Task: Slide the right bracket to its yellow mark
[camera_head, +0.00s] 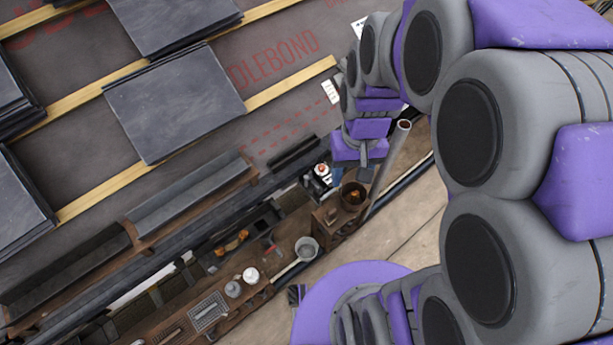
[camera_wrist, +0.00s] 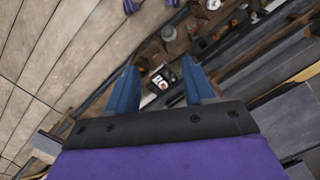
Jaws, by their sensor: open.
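My gripper (camera_head: 363,172) is open, above the right end of the roof's lower edge. In the wrist view its two blue fingers stand apart with nothing gripped between them (camera_wrist: 161,75). A small black-and-white device with a red part (camera_head: 321,173) lies below and left of the gripper in the head view; it shows between the fingers in the wrist view (camera_wrist: 164,78). Dark gutter-like lengths run along the edge, with a brown bracket-like piece (camera_head: 252,172) at the right end of one. I cannot tell which piece is the right bracket. I cannot make out a yellow mark.
A cluttered wooden shelf (camera_head: 262,293) runs below the edge, holding cups, a pot (camera_head: 306,248) and a copper-coloured container (camera_head: 353,195). A grey pipe (camera_head: 388,168) leans beside my gripper. Slate tiles (camera_head: 172,100) lie on wooden battens (camera_head: 95,192) at upper left. Bare underlay lies around the red lettering.

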